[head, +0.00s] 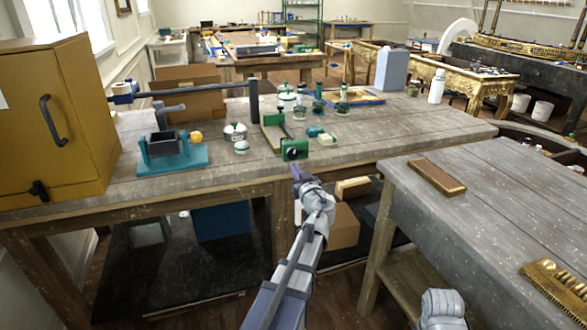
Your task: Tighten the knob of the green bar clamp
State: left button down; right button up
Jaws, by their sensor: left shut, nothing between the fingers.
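The green bar clamp (273,120) lies on the grey wooden workbench (345,148), pointing toward the front edge. Its near green end block (304,153) overhangs or sits at that edge, with a dark round knob (292,153) facing me. My left gripper (296,170) is shut and empty, just below and in front of the knob. A small gap seems to show between fingertips and clamp, but contact is hard to judge. Of my right arm only a grey link shows at the bottom right; its gripper is out of view.
A teal vise (172,160), a blue clamp with a long dark bar (200,91) and a yellow cabinet (60,120) stand left. White jars (235,132) and small bottles stand around the clamp. A second bench (480,210) with a brown block (437,177) and brush (556,287) is at right.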

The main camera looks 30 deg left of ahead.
aim_at(293, 156)
pick_arm(q)
jog(key=v, duration=0.4)
jog(key=shift+s+d, duration=0.15)
jog(key=c, duration=1.5)
grip_release()
jog(key=shift+o, duration=0.8)
jog(key=shift+r+p, duration=0.35)
jog(key=shift+o, duration=1.4)
jog(key=shift+w+r+m+p, duration=0.15)
jog(key=shift+r+p, duration=0.45)
jog(key=shift+w+r+m+p, duration=0.15)
jog(key=shift+r+p, duration=0.45)
jog(key=shift+o, duration=0.8)
jog(key=shift+r, duration=0.15)
jog(key=shift+o, duration=0.7)
jog(key=o, duration=0.3)
jog(key=shift+w+a, duration=0.25)
jog(key=shift+w, duration=0.1)
jog(key=shift+o, duration=0.8)
jog(key=x, duration=0.7)
jog(key=shift+f, duration=0.2)
